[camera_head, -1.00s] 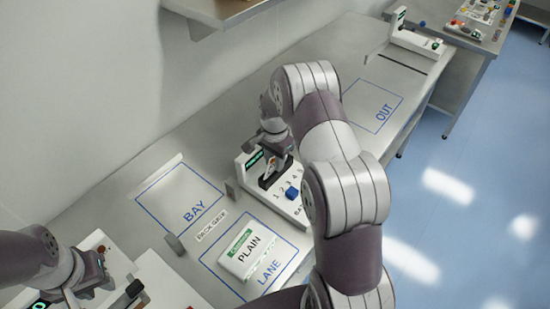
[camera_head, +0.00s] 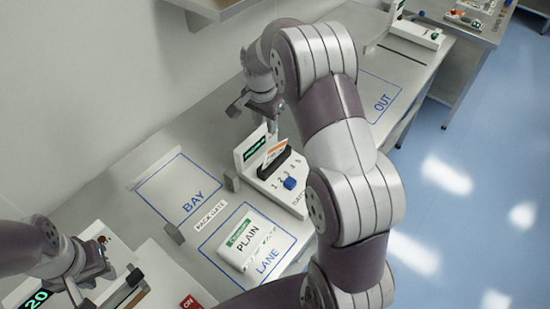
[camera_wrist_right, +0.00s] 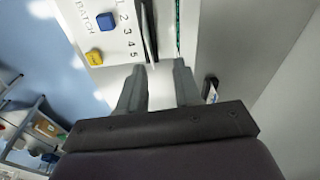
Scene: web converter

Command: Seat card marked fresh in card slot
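A white and orange card (camera_head: 276,153) stands in the dark card slot (camera_head: 284,164) of a white console with a green display. Its marking is too small to read. My right gripper (camera_head: 258,108) is above and behind the console, apart from the card. In the right wrist view, the fingers of my right gripper (camera_wrist_right: 158,82) are spread with nothing between them. The dark slot (camera_wrist_right: 149,35) shows edge-on beyond them. My left gripper (camera_head: 92,288) is at the lower left over another white device; its fingers are too unclear to judge.
A blue knob (camera_head: 289,183) sits on the console beside numbers. A white pack marked PLAIN (camera_head: 246,239) lies in the LANE outline. The BAY outline (camera_head: 180,188) is empty. My right arm crosses the bench and hides part of it. A shelf (camera_head: 215,12) overhangs at the top.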

